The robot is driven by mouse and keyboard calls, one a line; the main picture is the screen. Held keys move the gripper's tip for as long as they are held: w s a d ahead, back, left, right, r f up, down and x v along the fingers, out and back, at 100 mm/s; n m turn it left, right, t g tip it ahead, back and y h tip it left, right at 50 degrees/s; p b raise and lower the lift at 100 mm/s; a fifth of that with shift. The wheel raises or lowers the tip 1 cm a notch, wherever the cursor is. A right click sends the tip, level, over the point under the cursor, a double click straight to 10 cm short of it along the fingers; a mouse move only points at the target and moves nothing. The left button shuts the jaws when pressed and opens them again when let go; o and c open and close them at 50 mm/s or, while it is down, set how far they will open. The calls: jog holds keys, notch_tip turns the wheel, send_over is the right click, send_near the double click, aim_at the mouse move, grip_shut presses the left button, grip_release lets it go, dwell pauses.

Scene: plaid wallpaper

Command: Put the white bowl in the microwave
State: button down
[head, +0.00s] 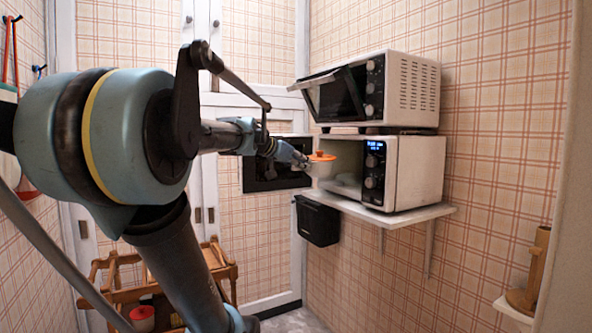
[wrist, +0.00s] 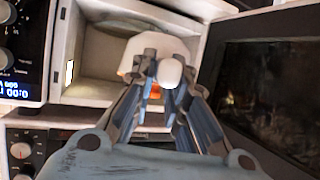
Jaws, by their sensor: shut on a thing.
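My gripper (head: 305,161) is shut on the white bowl (head: 321,170), which shows orange at its top in the head view. It holds the bowl in front of the microwave's opening. In the wrist view my gripper (wrist: 160,75) covers much of the bowl (wrist: 134,52), and a little orange shows between the fingers. The lower microwave (head: 417,172) has its dark door (head: 272,172) swung open to the left. Its pale cavity (wrist: 105,70) shows behind the bowl in the wrist view and looks empty where visible.
A second oven (head: 410,92) sits above the microwave, its door tilted partly open. The microwave stands on a white wall shelf (head: 425,214). A black box (head: 318,222) hangs below the shelf's left end. A wooden cart (head: 218,262) stands at lower left.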

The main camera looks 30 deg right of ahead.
jog(key=shift+s+d+f, duration=0.15)
jog(key=shift+s+d, duration=0.1)
jog(key=shift+d, duration=3.8)
jog(key=shift+s+d+f, duration=0.2)
jog(key=shift+s+d, duration=0.1)
jog(key=shift+d, duration=3.7)
jog(key=shift+s+d+f, duration=0.15)
jog(key=shift+s+d, duration=0.1)
jog(key=shift+d, duration=3.8)
jog(key=shift+a+f, duration=0.1)
jog(key=shift+f, duration=0.45)
jog(key=shift+f, duration=0.3)
jog(key=c, duration=1.5)
grip_release()
jog(key=shift+a, duration=0.1)
jog(key=v, duration=1.1)
jog(key=shift+a+r, duration=0.15)
jog(key=shift+a, duration=0.25)
